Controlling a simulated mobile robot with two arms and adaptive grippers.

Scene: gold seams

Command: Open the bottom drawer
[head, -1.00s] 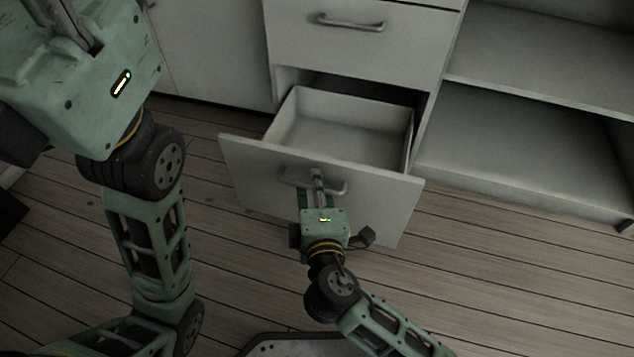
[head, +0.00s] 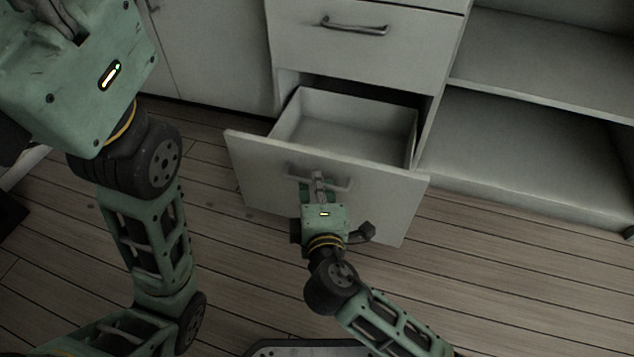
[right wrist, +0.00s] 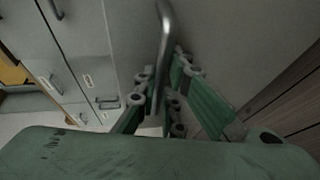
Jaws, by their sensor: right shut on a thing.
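The bottom drawer (head: 375,205) is pulled out of the cabinet, and its empty inside shows from above. Its bar handle (head: 338,186) is on the front panel. My right gripper (head: 318,180) is at the middle of this handle and shut on it. In the right wrist view the handle (right wrist: 165,45) runs between the green fingers. My left arm comes in at the left of the head view. The fingertips of my left gripper lie outside the picture.
A closed drawer (head: 365,45) with its own handle is above the open one. Open shelves (head: 530,150) stand to the right and a closed cabinet door (head: 220,55) to the left. The plank floor (head: 520,265) is clear at the right.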

